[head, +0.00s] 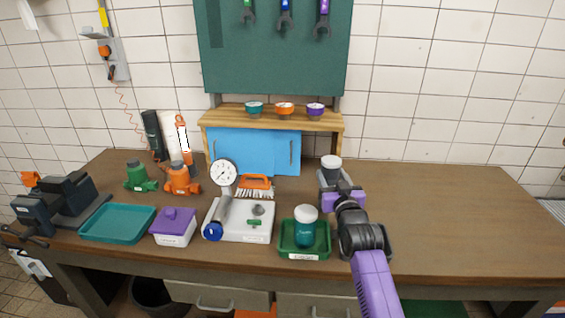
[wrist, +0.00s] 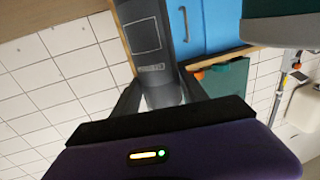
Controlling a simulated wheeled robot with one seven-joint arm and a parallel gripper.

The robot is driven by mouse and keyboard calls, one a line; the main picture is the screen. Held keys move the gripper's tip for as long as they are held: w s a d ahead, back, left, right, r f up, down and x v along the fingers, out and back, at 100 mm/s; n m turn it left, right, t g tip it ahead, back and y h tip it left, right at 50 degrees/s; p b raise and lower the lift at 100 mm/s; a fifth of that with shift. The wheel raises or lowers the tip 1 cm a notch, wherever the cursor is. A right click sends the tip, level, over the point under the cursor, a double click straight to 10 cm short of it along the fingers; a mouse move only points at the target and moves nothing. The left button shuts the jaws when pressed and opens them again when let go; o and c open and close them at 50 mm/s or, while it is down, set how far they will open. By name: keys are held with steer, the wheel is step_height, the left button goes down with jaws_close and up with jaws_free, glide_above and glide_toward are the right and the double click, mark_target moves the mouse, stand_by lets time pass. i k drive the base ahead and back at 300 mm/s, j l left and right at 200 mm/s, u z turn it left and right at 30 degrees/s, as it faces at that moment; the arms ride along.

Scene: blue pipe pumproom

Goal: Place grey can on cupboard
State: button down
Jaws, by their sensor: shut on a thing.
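The grey can (head: 331,174), with a pale lid, is in my gripper (head: 336,188) above the right part of the workbench, to the right of the cupboard. In the wrist view the grey can (wrist: 147,38) sits between the two dark fingers of my gripper (wrist: 160,98), which are shut on it. The cupboard (head: 214,121) has a wooden top and blue doors and stands at the back of the bench. Its blue door (wrist: 222,22) also shows in the wrist view, beside the can. The can's lower part is partly hidden by my gripper in the head view.
Teal, orange and purple bowls (head: 285,108) stand in a row on the cupboard top. A green tray (head: 285,249) holds a teal jar (head: 305,228). A gauge (head: 223,173) and a brush (head: 255,185) are before the cupboard. The bench's right side (head: 460,215) is clear.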

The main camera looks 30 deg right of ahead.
mark_target(308, 165)
steer(key=i+l, duration=0.3)
steer(key=i, duration=0.2)
steer(key=i+l, duration=0.3)
steer(key=i, duration=0.2)
